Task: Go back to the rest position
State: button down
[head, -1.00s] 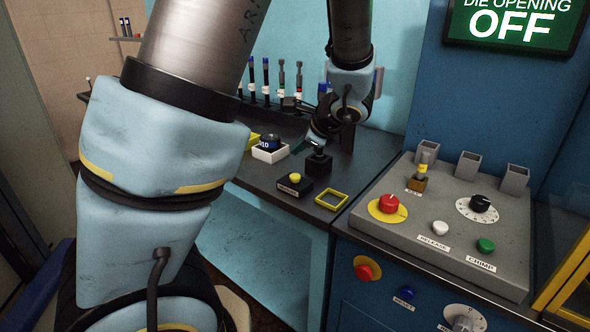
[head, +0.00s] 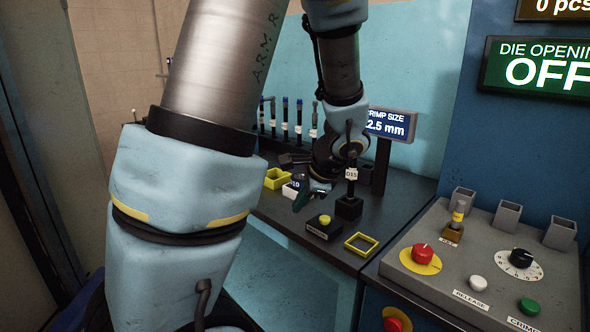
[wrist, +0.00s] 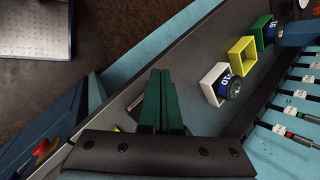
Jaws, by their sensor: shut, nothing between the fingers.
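My gripper (head: 304,199) is low over the workbench (head: 287,231), left of the upright black post block with the D15 label (head: 349,204). In the wrist view its two green fingers (wrist: 162,103) lie side by side, shut, with nothing held. They are apart from the white tray (wrist: 214,82), which holds a black round part labelled in blue. My arm bends down to the gripper from the top of the head view.
The control panel (head: 440,274) stands at right. Several hose fittings (wrist: 298,105) line the bench's back. A crimp size display (head: 388,124) stands behind.

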jog(key=s+a+n+g+h, duration=0.3)
jog(key=s+a+n, duration=0.6)
jog(key=n, duration=0.6)
jog(key=shift+s+a+f+n+g+h, duration=0.2)
jog(key=shift+s+a+n+g+h, duration=0.15)
jog(key=shift+h, duration=0.35)
